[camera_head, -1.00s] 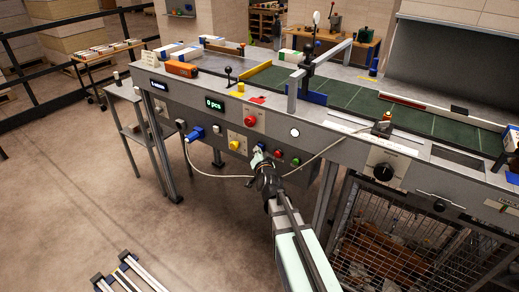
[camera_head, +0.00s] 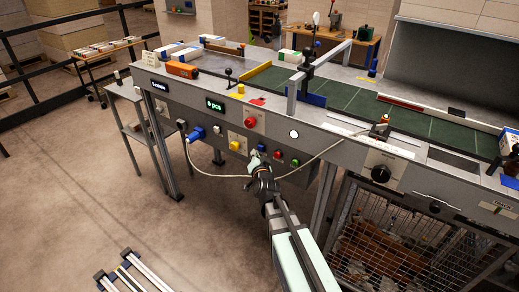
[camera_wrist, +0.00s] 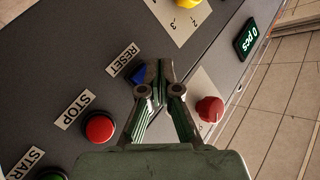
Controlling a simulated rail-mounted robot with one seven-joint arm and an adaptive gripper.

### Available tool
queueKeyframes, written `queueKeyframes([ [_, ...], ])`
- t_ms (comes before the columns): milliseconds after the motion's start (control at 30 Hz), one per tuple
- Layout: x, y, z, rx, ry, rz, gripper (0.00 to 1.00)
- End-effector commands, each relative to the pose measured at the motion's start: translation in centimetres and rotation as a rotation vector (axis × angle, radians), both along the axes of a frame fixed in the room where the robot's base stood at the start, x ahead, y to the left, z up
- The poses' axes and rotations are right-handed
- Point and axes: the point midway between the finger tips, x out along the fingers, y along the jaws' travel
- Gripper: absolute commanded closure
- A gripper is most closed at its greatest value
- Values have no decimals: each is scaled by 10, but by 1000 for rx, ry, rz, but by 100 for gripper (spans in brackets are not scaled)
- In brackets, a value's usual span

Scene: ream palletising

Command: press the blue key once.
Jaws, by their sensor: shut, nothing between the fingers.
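The blue key (camera_wrist: 138,74) sits beside a RESET label on the grey machine front in the wrist view, partly covered by my gripper's left fingertip. My gripper (camera_wrist: 158,72) is shut and empty, its tips over or just beside the key. I cannot tell whether they touch it. In the head view the blue key (camera_head: 261,147) shows just above and right of my gripper (camera_head: 254,157), in the row with a red and a green button.
Close by are the red STOP button (camera_wrist: 99,127), the green START button (camera_wrist: 53,174), a red knob (camera_wrist: 209,109) on a light plate and a yellow knob (camera_head: 234,145). The display (camera_head: 215,104) reads 0 pcs. A pale cable (camera_head: 225,176) hangs across the front.

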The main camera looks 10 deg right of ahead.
Motion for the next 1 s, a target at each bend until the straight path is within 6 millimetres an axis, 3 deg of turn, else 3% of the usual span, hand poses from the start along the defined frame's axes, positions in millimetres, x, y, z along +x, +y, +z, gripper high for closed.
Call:
queueKeyframes([
  [600,-29,32,4,0,2,1,100],
  [1000,-32,36,0,0,0,0,100],
])
